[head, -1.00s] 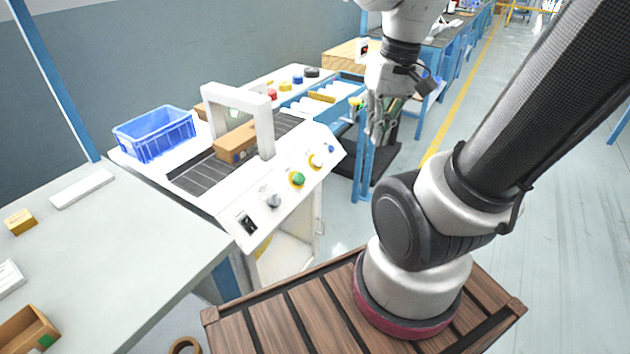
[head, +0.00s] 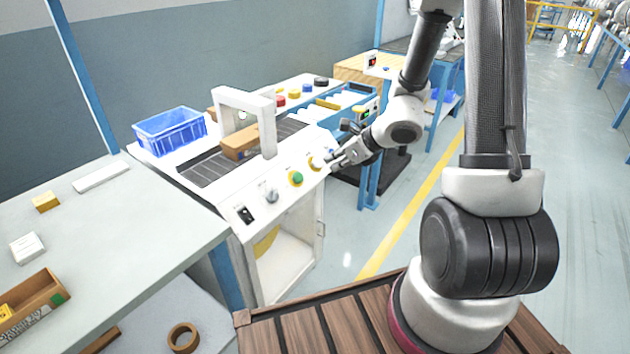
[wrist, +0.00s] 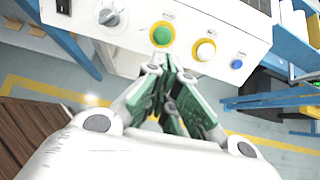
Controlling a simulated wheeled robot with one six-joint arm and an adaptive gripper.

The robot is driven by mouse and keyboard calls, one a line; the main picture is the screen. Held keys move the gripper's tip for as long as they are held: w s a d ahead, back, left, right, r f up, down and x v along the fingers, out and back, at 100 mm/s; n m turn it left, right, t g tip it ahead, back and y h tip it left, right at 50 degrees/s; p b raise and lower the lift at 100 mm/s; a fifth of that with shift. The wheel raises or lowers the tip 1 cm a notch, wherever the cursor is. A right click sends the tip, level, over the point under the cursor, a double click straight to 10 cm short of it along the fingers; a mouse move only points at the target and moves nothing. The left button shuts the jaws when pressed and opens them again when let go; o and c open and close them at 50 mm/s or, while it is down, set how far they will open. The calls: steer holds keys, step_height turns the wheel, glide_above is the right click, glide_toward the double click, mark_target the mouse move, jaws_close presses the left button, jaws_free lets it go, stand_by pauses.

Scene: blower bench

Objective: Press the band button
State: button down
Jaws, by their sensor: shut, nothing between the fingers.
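The sloped white control panel (head: 270,190) carries a black switch (head: 244,214), a grey knob (head: 271,195), a green button in a yellow ring (head: 295,178) and a white button in a yellow ring (head: 316,163). In the wrist view the green button (wrist: 162,34), white button (wrist: 205,50) and a small blue button (wrist: 237,64) show clearly. The labels are too small to read, so I cannot tell which is the band button. My gripper (head: 334,161) is shut and empty at the panel's right end. In the wrist view its fingertips (wrist: 172,68) appear just below the green and white buttons; contact is not visible.
A white arch (head: 245,100) stands over the conveyor behind the panel, with a cardboard box (head: 240,143) under it. A blue crate (head: 170,131) is to the left. A grey table (head: 110,220) fills the left front. Floor to the right is open.

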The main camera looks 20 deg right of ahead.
mark_target(298, 177)
steer(key=shift+f, duration=0.1)
stand_by(0.3)
steer(key=x, duration=1.4)
steer(key=shift+w, duration=0.1)
steer(key=shift+a, duration=0.1)
